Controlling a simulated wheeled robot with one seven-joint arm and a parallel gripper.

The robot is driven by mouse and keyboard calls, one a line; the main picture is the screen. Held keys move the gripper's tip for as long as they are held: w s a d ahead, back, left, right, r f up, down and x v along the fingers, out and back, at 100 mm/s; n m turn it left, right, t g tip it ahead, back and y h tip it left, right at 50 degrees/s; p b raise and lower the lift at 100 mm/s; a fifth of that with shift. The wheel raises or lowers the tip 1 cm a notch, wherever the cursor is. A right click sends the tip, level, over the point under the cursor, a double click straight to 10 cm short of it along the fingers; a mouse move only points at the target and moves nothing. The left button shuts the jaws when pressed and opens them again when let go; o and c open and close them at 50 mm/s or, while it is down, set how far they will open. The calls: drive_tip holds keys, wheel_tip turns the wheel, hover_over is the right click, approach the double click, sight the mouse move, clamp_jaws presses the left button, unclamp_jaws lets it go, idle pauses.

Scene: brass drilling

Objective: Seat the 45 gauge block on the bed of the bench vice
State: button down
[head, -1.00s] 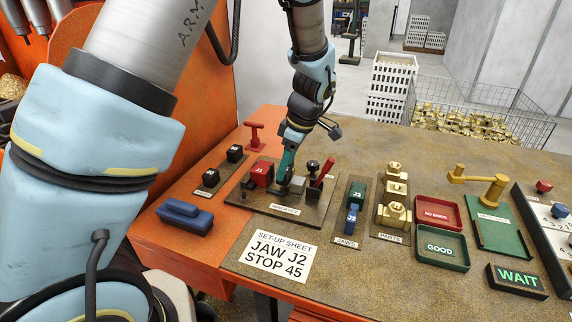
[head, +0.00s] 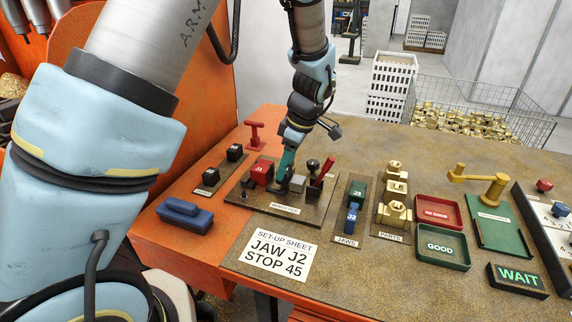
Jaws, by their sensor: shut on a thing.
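The bench vice (head: 312,212) stands on a brown base plate at the middle left of the bench. My gripper (head: 283,188) points down between the two, low over the vice bed. It is shut on a small dark block, mostly hidden by the fingers; this looks like the 45 gauge block, but its marking cannot be read. Whether it touches the bed cannot be told.
Two black blocks (head: 235,152) stand on a strip left of the vice, with a gap between them. A red-handled lever (head: 325,171) and a dark knob rise at the vice's right. Jaws J3 (head: 358,193) and J2 (head: 351,219) stand further right. A blue block (head: 185,214) lies in front left.

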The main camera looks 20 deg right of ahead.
drive_tip(key=shift+f+b, duration=0.4)
drive_tip(key=shift+f, duration=0.25)
idle(0.3)
unclamp_jaws()
idle(0.5)
drive_tip(key=shift+r, duration=0.1)
drive_tip(key=shift+r+p, duration=2.5)
drive_tip(key=shift+r, duration=0.95)
